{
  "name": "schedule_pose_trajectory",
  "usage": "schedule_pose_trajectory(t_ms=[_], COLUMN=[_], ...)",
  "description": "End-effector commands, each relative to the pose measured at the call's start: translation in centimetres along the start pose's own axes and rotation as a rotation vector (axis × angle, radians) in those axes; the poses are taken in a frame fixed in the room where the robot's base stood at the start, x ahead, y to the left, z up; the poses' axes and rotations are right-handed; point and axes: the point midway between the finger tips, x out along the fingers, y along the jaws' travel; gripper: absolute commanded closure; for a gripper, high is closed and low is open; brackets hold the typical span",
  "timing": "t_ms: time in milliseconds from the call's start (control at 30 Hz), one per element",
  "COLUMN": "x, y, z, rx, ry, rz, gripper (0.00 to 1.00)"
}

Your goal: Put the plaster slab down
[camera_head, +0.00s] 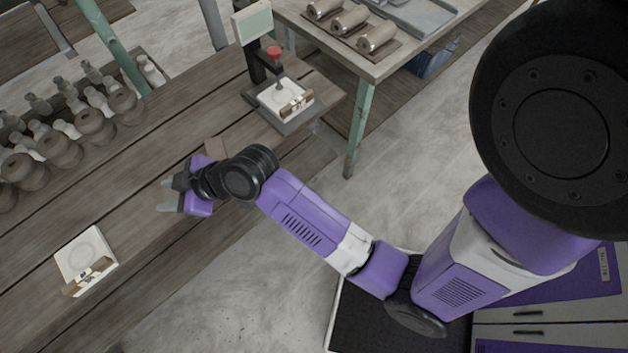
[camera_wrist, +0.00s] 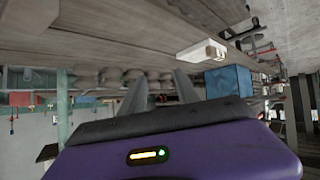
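A white square plaster slab (camera_head: 85,253), with a faint round mark and a brown strip along its near edge, lies flat on the wooden bench (camera_head: 140,195) at the lower left. A similar white slab (camera_head: 283,95) sits on a dark stand with a red-topped post at the bench's far right end. My gripper (camera_head: 166,194) is over the bench between them, apart from both. In the wrist view its two fingers (camera_wrist: 161,90) are spread with nothing between them. One white slab (camera_wrist: 203,50) shows beyond the fingers there; I cannot tell which.
Several clay pots and pale figures (camera_head: 70,120) crowd the bench's back left. A second table (camera_head: 390,60) with metal cylinders stands at upper right. The bench around the lower-left slab is clear.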

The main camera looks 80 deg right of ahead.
Motion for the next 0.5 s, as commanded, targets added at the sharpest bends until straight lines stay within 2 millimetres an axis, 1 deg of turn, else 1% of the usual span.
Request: schedule_pose_trajectory(t_ms=[33, 100, 167, 200, 267, 300, 367, 400, 467, 500], x=[-0.9, -2.4, -4.0, -5.2, -7.2, -8.7, -11.1, -12.8, -15.4, -17.3], y=[-2.4, -4.4, -5.9, -6.8, -7.9, -8.4, -9.1, -9.4, -9.7, -9.8], z=[0.9, 2.0, 3.1, 3.9, 5.1, 5.9, 7.2, 7.9, 8.9, 9.4], rx=[0.057, 0.127, 0.182, 0.212, 0.252, 0.274, 0.298, 0.31, 0.321, 0.321], ry=[0.018, 0.042, 0.06, 0.069, 0.082, 0.09, 0.102, 0.11, 0.124, 0.134], rz=[0.011, 0.044, 0.073, 0.092, 0.121, 0.14, 0.166, 0.182, 0.205, 0.217], gripper=[0.62, 0.62, 0.62, 0.62, 0.62, 0.62, 0.62, 0.62, 0.62, 0.62])
